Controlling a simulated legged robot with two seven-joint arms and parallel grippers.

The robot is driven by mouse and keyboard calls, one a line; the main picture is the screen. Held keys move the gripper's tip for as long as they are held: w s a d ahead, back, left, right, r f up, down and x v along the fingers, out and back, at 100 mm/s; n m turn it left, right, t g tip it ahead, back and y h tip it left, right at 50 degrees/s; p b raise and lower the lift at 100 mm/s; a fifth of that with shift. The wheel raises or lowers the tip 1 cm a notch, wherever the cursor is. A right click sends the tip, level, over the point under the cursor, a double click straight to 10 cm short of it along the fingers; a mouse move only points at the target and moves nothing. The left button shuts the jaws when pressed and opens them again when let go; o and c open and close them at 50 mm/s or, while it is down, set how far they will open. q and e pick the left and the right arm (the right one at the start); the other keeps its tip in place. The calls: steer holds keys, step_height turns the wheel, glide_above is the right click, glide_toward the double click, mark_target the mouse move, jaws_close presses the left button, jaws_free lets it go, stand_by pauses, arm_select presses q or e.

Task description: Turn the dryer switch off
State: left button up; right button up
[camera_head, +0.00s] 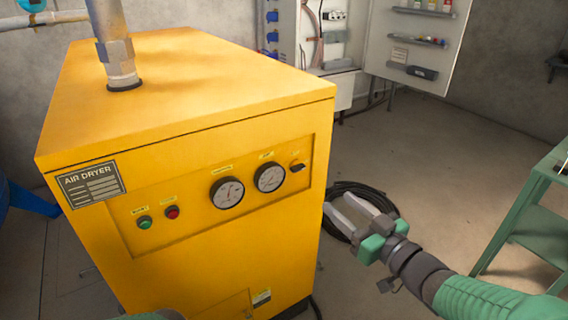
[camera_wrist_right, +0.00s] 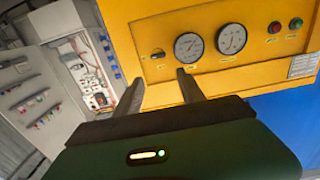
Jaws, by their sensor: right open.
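The yellow air dryer (camera_head: 215,150) stands at the left and middle of the head view. Its small black switch (camera_head: 297,168) is at the right end of the front panel, beside two round gauges. The switch also shows in the right wrist view (camera_wrist_right: 157,54), just above the space between the fingers. My right gripper (camera_head: 345,212) is open and empty, to the right of the dryer and below the switch, apart from it. It also shows in the wrist view (camera_wrist_right: 160,85). The switch's exact position is too small to tell. My left gripper is not in view.
A green button (camera_head: 144,222) and a red button (camera_head: 171,212) are on the panel's left. A pipe (camera_head: 118,55) rises from the dryer's top. A coiled black hose (camera_head: 355,200) lies on the floor. A green table (camera_head: 530,215) stands right. An open cabinet (camera_head: 335,40) is behind.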

mark_target(300, 169)
steer(key=b+x, duration=0.5)
steer(key=x, duration=1)
steer(key=shift+w+f, duration=0.2)
steer(key=shift+w, duration=0.15)
steer(key=shift+w+a+r, duration=0.1)
steer(key=shift+w, duration=0.05)
steer(key=shift+c, duration=0.3)
jaws_close()
